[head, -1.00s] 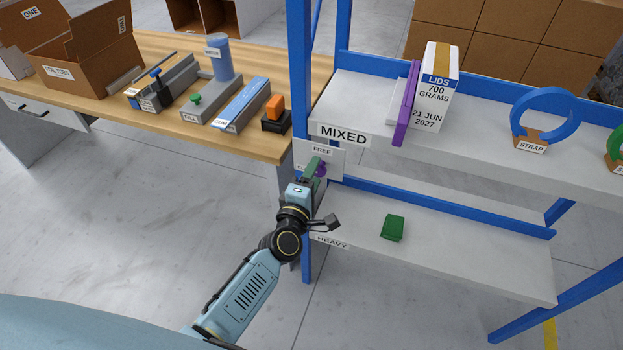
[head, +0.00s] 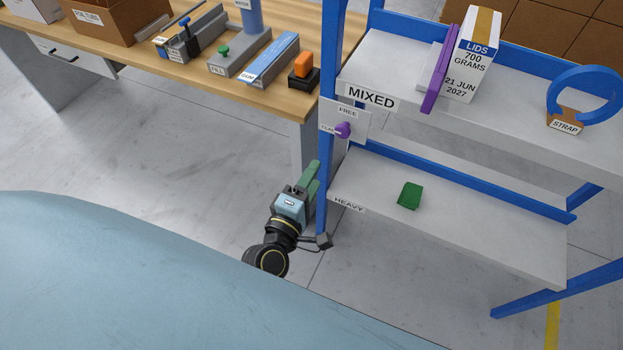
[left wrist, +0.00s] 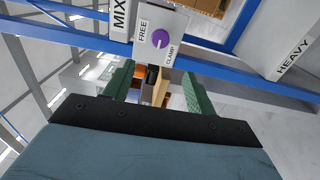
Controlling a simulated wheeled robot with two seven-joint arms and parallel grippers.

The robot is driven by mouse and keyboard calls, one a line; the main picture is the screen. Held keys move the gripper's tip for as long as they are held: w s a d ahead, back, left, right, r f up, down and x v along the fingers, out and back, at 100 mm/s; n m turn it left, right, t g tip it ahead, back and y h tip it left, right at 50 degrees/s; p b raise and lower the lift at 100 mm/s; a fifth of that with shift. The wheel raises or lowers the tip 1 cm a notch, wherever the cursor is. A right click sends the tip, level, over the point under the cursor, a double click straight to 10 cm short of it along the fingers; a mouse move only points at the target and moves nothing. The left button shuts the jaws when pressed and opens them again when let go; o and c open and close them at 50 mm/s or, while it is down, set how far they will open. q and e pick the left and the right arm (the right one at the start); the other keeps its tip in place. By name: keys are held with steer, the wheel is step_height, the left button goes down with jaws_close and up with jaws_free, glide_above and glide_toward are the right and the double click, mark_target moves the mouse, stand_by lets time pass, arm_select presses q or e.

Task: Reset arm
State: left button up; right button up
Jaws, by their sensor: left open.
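My left arm comes up from the lower left in the head view. My left gripper (head: 311,178), with green fingers, is beside the blue rack post, below the purple knob (head: 343,130) on its FREE/CLAMP plate. In the left wrist view the two fingers of the left gripper (left wrist: 157,88) stand apart with nothing held between them. The knob (left wrist: 160,39) shows ahead of them, apart from the fingers. My right gripper is not in view.
The rack's upper MIXED shelf (head: 400,80) holds a LIDS box (head: 470,60), a purple clamp plate (head: 438,75) and a blue strap ring (head: 585,92). The lower HEAVY shelf (head: 480,225) holds a green block (head: 409,195). A wooden bench (head: 300,22) with fixtures stands at the back left.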

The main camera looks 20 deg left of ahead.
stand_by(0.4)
arm_select(q)
steer(key=s+a+f+m+g+h, duration=0.1)
steer(key=s+f+m+g, duration=0.5)
steer(key=f, duration=0.8)
steer(key=s+a+f+m+g, duration=0.1)
steer(key=s+f+m+g, duration=0.2)
steer(key=s+f+m, duration=0.75)
steer(key=s+a+f+m+g+y, duration=0.1)
steer(key=s+a+f+g, duration=0.3)
steer(key=s+f, duration=0.4)
steer(key=s+a+f+m+g, duration=0.3)
steer(key=s+f, duration=0.4)
steer(key=s, duration=0.4)
steer(key=shift+a+f+g+y, duration=0.4)
steer(key=shift+a+g, duration=0.1)
steer(key=shift+a, duration=0.4)
steer(key=shift+s, duration=0.1)
